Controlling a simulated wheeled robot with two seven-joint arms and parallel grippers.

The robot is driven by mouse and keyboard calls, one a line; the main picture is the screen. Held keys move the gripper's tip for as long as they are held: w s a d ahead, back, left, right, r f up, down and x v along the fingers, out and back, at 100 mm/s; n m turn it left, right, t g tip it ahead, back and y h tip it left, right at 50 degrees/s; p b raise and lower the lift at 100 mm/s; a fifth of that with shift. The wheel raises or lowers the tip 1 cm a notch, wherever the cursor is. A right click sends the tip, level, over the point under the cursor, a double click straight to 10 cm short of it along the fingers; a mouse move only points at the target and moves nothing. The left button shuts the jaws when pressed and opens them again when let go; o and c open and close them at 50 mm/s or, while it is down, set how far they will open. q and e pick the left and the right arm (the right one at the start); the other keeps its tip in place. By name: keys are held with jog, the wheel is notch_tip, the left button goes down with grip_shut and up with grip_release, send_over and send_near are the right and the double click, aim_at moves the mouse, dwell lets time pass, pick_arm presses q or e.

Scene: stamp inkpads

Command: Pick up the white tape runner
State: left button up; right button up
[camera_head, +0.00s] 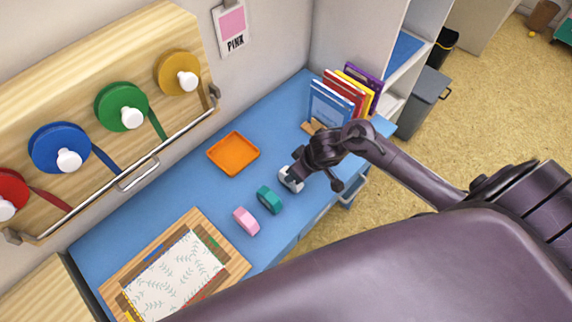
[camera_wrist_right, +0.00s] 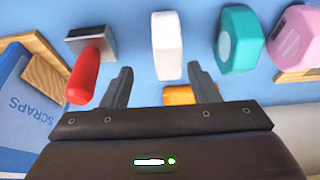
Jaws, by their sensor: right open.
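The white tape runner (camera_wrist_right: 167,45) lies on the blue desk, upper middle in the right wrist view, just beyond my fingertips and roughly in line with the gap between them. In the head view the white tape runner (camera_head: 290,180) is partly hidden by my gripper. My right gripper (camera_wrist_right: 160,80) is open, with nothing held between its fingers. In the head view my right gripper (camera_head: 297,177) is over the tape runner. My left gripper is not in view.
A teal tape runner (camera_wrist_right: 239,38) and a pink one (camera_wrist_right: 297,35) are to the right. A red-handled item (camera_wrist_right: 85,70) with a grey block is close left of the fingers. Books (camera_head: 335,98) stand at the desk's far end. An orange tray (camera_head: 234,153) lies near the wall.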

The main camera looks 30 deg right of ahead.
jog(key=f, duration=0.1)
jog(key=a+f, duration=0.1)
jog(key=w+f, duration=0.1)
jog(key=shift+a+f, duration=0.2)
jog(key=shift+a, duration=0.05)
jog(key=shift+x, duration=1.25)
jog(key=shift+w+f, duration=0.1)
jog(key=shift+w, duration=0.05)
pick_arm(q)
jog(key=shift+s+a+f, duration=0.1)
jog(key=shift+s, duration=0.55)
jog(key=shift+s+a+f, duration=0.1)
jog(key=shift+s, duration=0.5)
pick_arm(e)
jog(key=c, duration=1.1)
